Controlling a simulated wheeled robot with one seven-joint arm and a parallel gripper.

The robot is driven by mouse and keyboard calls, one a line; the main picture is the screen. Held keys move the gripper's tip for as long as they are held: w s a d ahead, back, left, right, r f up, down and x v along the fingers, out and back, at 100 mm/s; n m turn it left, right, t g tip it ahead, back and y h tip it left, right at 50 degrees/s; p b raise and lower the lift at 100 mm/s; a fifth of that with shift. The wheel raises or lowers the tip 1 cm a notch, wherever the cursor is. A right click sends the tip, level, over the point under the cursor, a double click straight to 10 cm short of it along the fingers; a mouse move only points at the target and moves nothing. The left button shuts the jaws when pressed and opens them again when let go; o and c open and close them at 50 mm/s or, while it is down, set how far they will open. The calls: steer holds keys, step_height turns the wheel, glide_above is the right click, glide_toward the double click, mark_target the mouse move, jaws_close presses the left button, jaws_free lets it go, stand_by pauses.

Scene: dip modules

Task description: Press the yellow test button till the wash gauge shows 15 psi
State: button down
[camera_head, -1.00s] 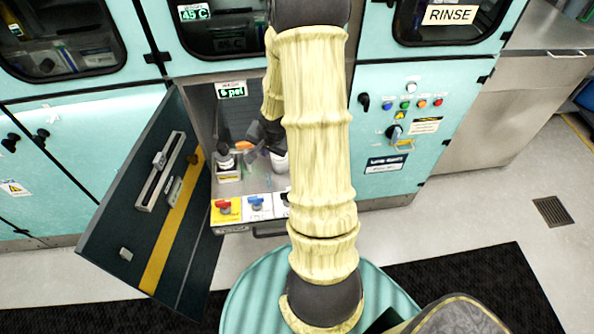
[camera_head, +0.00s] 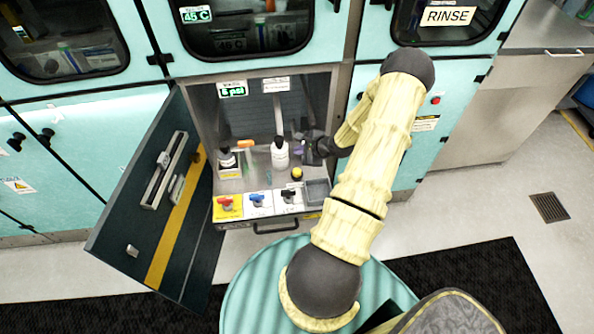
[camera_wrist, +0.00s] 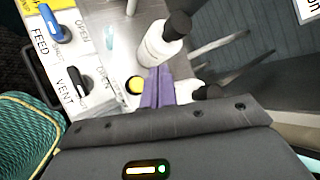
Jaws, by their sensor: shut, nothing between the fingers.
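The yellow test button (camera_head: 297,172) is a round knob on the bay's grey deck, behind the black valve. It also shows in the wrist view (camera_wrist: 134,85), just left of the purple fingertips. The wash gauge (camera_head: 233,90) is a small green display at the bay's upper left; it seems to read 6 psi, though the digit is blurred. My gripper (camera_head: 299,147) is shut and empty, with purple fingers pointing left above the deck, behind the button. In the wrist view, my gripper's fingers (camera_wrist: 157,88) appear close beside the button; contact cannot be told.
A white bottle with a black cap (camera_head: 279,153) stands close left of my fingers. Another bottle (camera_head: 227,159) stands farther left. Red (camera_head: 226,204), blue (camera_head: 258,199) and black (camera_head: 290,195) valves line the front. The dark door (camera_head: 150,215) hangs open at left.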

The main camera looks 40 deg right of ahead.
steer(key=b, duration=0.8)
glide_above(300, 172)
steer(key=shift+a+f, duration=0.1)
steer(key=shift+f, duration=3.1)
steer(key=shift+f+b, duration=0.35)
steer(key=shift+f, duration=0.85)
steer(key=shift+f, duration=0.4)
steer(key=shift+f, duration=0.6)
steer(key=shift+r, duration=0.15)
steer(key=shift+r+p, duration=0.9)
steer(key=shift+p, duration=0.3)
step_height(300, 172, up, 5)
steer(key=p, duration=0.5)
